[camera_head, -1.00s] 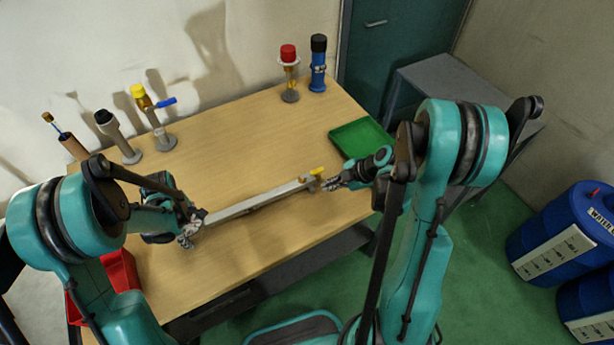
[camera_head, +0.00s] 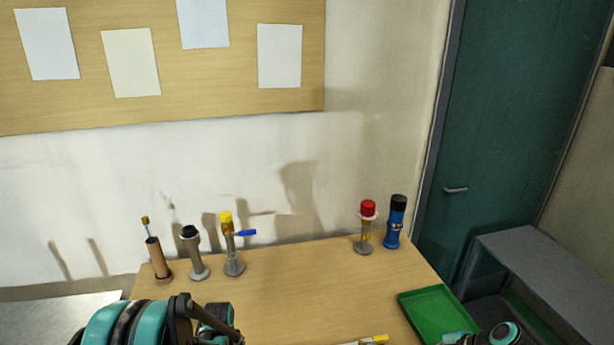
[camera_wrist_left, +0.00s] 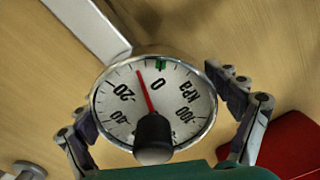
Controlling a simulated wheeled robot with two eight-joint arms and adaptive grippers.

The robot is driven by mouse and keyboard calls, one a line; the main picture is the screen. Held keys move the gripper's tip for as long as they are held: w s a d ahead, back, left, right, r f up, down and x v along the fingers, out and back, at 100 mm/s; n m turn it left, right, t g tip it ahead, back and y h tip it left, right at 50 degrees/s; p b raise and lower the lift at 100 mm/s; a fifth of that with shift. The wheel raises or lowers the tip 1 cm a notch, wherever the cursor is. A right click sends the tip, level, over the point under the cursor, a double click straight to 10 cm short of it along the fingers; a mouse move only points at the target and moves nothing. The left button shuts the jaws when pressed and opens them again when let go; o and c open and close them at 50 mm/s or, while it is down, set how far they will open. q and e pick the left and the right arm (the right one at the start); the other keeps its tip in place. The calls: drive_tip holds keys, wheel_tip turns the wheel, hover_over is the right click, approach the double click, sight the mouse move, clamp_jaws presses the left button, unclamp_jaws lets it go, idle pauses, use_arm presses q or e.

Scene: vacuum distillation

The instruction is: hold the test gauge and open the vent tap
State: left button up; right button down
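The test gauge (camera_wrist_left: 180,115), a round white dial marked kPa with a red needle, fills the middle of the left wrist view. My left gripper (camera_wrist_left: 160,110) has one finger on each side of it, pads against the rim; it looks shut on the gauge. A black knob-like part covers the lower dial. The needle tip lies between the green mark and the 20 label. In the head view, a yellow handle (camera_head: 376,339), likely the vent tap, shows at the bottom edge on a pale bar (camera_head: 352,344). My right gripper's fingers are below the frame.
A yellow-topped post (camera_head: 230,244) with a blue lever, a black-topped grey post (camera_head: 195,255) and a brown holder (camera_head: 158,262) stand at the back left. Red-topped (camera_head: 366,228) and blue (camera_head: 395,224) pieces stand at the back right. A green tray (camera_head: 420,300) sits at right. Mid-table is clear.

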idle(0.4)
use_arm(q)
wheel_tip(320, 180, up, 12)
drive_tip(key=shift+r, duration=0.1)
idle(0.4)
drive_tip(key=shift+s+r, duration=0.1)
drive_tip(key=shift+r, duration=0.05)
drive_tip(key=s+r+m+t+b, duration=0.2)
drive_tip(key=s+r+m+t, duration=0.1)
drive_tip(key=s+m, duration=0.4)
drive_tip(key=s+d+r+m+t+b, duration=0.1)
drive_tip(key=s+r+m+t+b, duration=0.2)
drive_tip(key=s+m, duration=0.4)
drive_tip(key=shift+s+d+r+m+t, duration=0.2)
drive_tip(key=shift+s+d+m+t, duration=0.1)
drive_tip(key=shift+s+t, duration=0.35)
use_arm(e)
drive_tip(key=s+a+r+m+t+h, duration=0.1)
drive_tip(key=s+a+m, duration=0.3)
drive_tip(key=m, duration=0.5)
drive_tip(key=s+a+r+m+t+h, duration=0.1)
drive_tip(key=s+a+r+m+h, duration=0.2)
drive_tip(key=a+m, duration=0.4)
drive_tip(key=s+m+h, duration=0.1)
drive_tip(key=s+m, duration=0.1)
drive_tip(key=shift+a+r+m, duration=0.25)
drive_tip(key=shift+r+m, duration=0.15)
